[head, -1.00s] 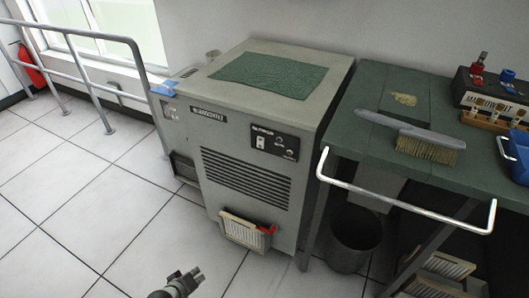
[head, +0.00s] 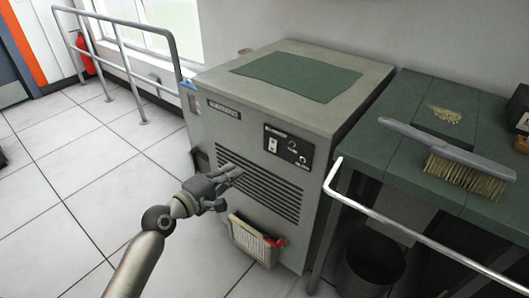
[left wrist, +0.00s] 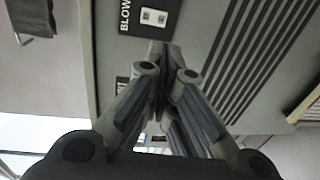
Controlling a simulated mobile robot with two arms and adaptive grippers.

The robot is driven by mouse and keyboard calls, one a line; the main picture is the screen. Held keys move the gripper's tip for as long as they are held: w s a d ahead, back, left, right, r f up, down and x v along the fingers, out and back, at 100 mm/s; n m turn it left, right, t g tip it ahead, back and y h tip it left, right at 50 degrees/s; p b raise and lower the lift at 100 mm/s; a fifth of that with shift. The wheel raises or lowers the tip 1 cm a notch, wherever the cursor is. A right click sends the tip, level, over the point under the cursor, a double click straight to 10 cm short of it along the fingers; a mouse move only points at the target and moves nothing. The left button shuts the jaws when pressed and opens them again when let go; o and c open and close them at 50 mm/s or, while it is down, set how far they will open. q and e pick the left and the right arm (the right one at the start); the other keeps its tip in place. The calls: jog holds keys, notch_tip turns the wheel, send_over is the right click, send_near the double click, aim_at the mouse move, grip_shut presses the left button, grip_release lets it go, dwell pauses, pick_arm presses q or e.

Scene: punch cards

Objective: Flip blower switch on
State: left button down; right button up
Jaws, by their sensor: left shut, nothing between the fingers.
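The blower switch is the white rocker (head: 272,144) on the black control panel (head: 288,147) on the front of the grey cabinet (head: 230,140). In the left wrist view the black panel (left wrist: 133,30), lettered "BLOW", and its white rocker switch (left wrist: 154,17) show at the top. My left gripper (head: 232,172) is shut and empty, in front of the cabinet's vent slats, below and left of the switch. In the left wrist view the closed fingertips (left wrist: 160,50) lie just below the switch in the picture. I cannot tell the rocker's position. My right gripper is not in view.
A white-slatted rack with a red part (head: 256,240) hangs low on the cabinet front. A green bench (head: 400,160) with a white rail (head: 400,228) and a brush (head: 455,165) stands right. A bin (head: 372,262) is below it. The floor at left is clear.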

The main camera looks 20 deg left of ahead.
pick_arm(q)
jog(key=shift+w, duration=0.1)
send_near(270, 146)
jog(key=x, duration=0.2)
jog(key=b+x, duration=0.1)
jog(key=x, duration=0.2)
jog(key=f+x, duration=0.1)
jog(key=x, duration=0.1)
jog(key=shift+w+a+b, duration=0.2)
jog(key=shift+a+b, duration=0.1)
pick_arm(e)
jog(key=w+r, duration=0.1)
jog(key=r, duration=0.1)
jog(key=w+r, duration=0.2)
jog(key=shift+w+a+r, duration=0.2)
pick_arm(q)
jog(key=shift+w+b, duration=0.15)
jog(key=shift+b, duration=0.7)
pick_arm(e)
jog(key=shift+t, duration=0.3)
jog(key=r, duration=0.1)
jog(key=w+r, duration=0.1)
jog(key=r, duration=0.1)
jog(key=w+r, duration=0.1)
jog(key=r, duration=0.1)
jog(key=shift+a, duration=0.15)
